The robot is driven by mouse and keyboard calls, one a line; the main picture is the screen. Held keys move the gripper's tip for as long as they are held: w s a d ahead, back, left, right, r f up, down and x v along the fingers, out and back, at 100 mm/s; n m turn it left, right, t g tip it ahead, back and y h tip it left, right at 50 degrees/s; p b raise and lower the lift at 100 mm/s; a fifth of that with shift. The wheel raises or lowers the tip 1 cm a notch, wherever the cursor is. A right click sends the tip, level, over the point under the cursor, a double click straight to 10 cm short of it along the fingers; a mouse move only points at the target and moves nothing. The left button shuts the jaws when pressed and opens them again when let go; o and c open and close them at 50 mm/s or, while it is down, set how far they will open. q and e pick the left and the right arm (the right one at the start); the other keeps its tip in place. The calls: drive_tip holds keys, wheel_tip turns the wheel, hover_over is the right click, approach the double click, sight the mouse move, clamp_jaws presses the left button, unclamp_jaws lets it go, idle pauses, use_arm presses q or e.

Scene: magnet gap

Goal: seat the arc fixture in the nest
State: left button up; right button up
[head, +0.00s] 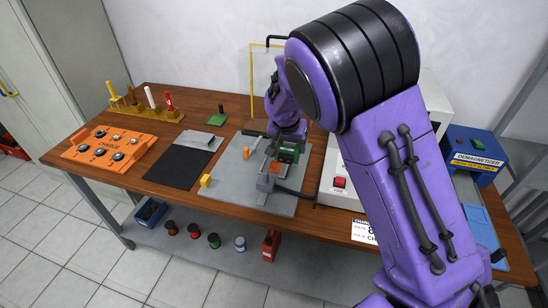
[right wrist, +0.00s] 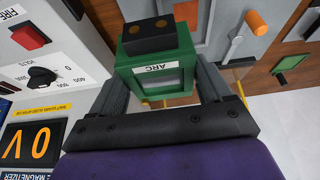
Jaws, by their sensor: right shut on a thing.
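My right gripper (head: 287,142) is shut on the arc fixture, a green block (head: 288,153) above the grey plate (head: 225,190). In the right wrist view the fixture (right wrist: 155,75) sits between the two dark fingers (right wrist: 163,88) of the gripper. It has a white ARC label, a pale window and a black top piece with two copper-coloured dots. A grey block with orange parts (head: 267,183) stands on the plate just in front of the fixture; it may be the nest, but I cannot tell. Whether the fixture touches anything below is hidden. My left gripper is out of view.
A white unit with a red button (head: 340,182) stands right of the plate. A blue demagnetizer (head: 474,155) stands right.

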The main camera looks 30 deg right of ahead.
drive_tip(key=w+f, duration=0.4)
drive_tip(key=w+a+f+p, duration=0.1)
drive_tip(key=w+f, duration=0.1)
drive_tip(key=shift+f, duration=0.2)
wheel_tip(320, 180, down, 2)
drive_tip(key=shift+s+f+p, duration=0.15)
drive_tip(key=shift+f+p, duration=0.05)
drive_tip(key=shift+p, duration=0.4)
drive_tip(key=shift+f, duration=0.3)
drive_tip(key=o, duration=1.4)
drive_tip(key=shift+f, duration=0.1)
drive_tip(key=b+v, duration=0.1)
drive_tip(key=v, duration=1.1)
